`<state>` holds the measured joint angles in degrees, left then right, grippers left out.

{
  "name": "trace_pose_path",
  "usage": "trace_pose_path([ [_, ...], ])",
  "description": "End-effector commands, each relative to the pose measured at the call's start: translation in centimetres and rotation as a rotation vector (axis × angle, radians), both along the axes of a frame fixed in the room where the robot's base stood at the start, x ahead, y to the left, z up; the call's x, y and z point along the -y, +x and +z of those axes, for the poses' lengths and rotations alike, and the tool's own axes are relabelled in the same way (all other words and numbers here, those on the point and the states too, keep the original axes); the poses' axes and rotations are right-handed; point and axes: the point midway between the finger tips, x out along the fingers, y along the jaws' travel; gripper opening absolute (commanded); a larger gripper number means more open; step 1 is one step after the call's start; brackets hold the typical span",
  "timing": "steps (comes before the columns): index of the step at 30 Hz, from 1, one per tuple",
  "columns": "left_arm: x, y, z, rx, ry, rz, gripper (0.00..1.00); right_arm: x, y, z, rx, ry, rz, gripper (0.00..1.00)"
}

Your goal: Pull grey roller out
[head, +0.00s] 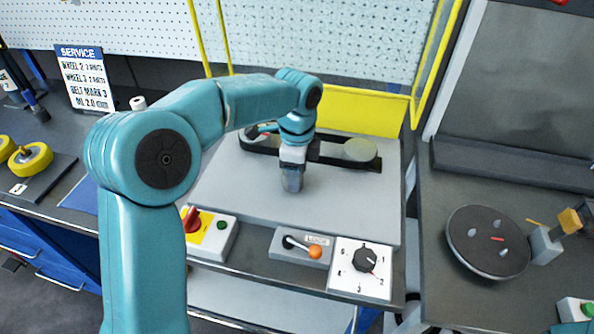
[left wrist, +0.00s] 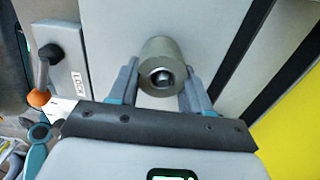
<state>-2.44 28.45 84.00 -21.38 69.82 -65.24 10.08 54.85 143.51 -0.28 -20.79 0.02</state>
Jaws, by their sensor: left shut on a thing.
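The grey roller (left wrist: 162,47) is a short cylinder with a bolt in the centre of its end face, seen in the left wrist view between the two fingers. My left gripper (left wrist: 160,76) is shut on it, one finger on each side. In the head view the left gripper (head: 292,170) points down over the grey machine plate (head: 240,185), in front of the black belt (head: 328,160). The gripper largely hides the roller there, and I cannot tell whether the roller touches the plate. My right gripper is not in view.
A pale pulley (head: 360,150) stands in the belt's right end. Along the front are a red switch (head: 192,219), a lever with an orange knob (head: 315,252) and a black dial (head: 365,260). A yellow panel (head: 365,114) stands behind. A round black disc (head: 487,242) is at the right.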

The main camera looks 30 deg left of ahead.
Motion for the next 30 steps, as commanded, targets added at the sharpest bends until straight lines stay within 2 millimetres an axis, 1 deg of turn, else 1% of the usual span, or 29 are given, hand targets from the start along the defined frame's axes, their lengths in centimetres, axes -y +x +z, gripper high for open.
trace_pose_path([
  [7, 0.0, 0.0, 0.4, 0.001, 0.000, 0.000, 0.12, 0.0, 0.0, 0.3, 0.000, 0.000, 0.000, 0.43],
  [30, 0.0, 0.0, 3.9, 0.001, 0.000, 0.000, 0.12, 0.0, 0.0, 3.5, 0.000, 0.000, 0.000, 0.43],
])
